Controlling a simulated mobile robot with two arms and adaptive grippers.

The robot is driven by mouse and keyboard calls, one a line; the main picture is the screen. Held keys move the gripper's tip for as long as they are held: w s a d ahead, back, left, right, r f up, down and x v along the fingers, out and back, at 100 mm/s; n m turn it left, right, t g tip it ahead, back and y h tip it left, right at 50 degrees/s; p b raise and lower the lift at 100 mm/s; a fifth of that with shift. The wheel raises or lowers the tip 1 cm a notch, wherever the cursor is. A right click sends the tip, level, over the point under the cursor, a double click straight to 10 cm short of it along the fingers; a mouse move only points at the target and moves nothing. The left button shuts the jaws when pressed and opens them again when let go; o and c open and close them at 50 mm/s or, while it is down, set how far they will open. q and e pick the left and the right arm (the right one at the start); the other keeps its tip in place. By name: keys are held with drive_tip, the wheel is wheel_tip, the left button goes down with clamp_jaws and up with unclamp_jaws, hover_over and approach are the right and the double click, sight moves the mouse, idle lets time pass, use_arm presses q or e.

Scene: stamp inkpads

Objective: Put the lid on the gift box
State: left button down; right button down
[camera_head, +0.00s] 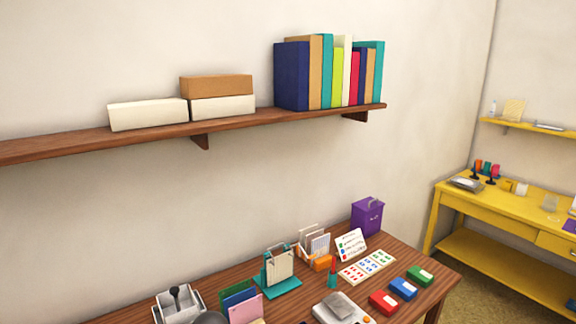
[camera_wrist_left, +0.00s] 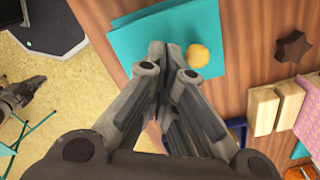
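I cannot make out a gift box or its lid for certain in either view. A pink patterned item (camera_wrist_left: 309,125), partly cut off at the right edge of the left wrist view, could be part of one. My left gripper (camera_wrist_left: 166,52) has its fingertips together over a teal flat item (camera_wrist_left: 125,45) on the wooden table. Nothing shows between them. A round yellow thing (camera_wrist_left: 197,55) lies just right of the fingertips. A dark jointed part (camera_wrist_left: 18,95) at the left edge looks like my right gripper; its fingers are unclear. Neither gripper shows in the head view.
The head view shows a desk (camera_head: 399,257) crowded with stationery, a purple box (camera_head: 367,217) and coloured inkpads (camera_head: 403,288). A wall shelf (camera_head: 60,147) holds boxes and books. A yellow table (camera_head: 507,205) stands right. Wooden blocks (camera_wrist_left: 262,110) lie right of my left gripper.

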use_arm(q)
drive_tip(key=shift+f+b, duration=0.45)
drive_tip(key=shift+f, duration=0.55)
drive_tip(key=shift+s+f+p, duration=0.2)
drive_tip(key=shift+p, duration=0.1)
idle(1.9)
drive_tip(key=shift+r, duration=0.1)
drive_tip(key=r+p, duration=0.7)
drive_tip(key=shift+w+r+p, duration=0.1)
drive_tip(key=shift+w+p, duration=0.1)
drive_tip(key=shift+p, duration=0.15)
